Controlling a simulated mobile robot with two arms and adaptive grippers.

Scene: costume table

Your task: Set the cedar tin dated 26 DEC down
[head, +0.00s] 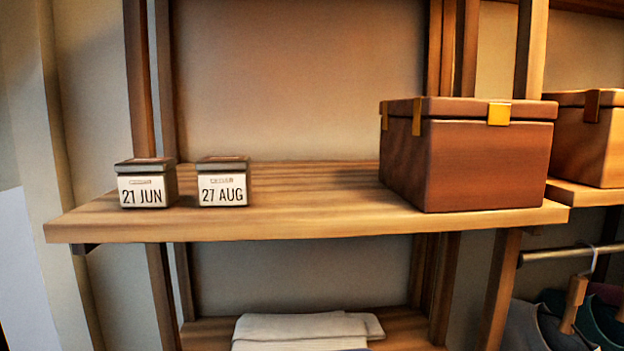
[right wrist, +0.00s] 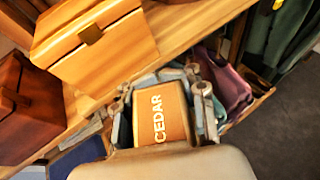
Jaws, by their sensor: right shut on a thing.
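In the right wrist view my right gripper (right wrist: 160,98) is shut on a tin with an orange-brown lid lettered CEDAR (right wrist: 160,120). Its fingers lie on either side of the tin. The tin's date label is hidden in this view. In the head view a tin marked 21 JUN (head: 147,184) and a tin marked 27 AUG (head: 223,182) stand upright on the left of a wooden shelf (head: 310,195), a small gap between them. Neither gripper shows in the head view.
A large brown box with yellow clasps (head: 480,165) stands on the shelf's right. The shelf is bare between it and the 27 AUG tin. Another box (head: 590,140) stands farther right. Folded cloth (head: 300,328) lies below; clothes (head: 560,325) hang lower right.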

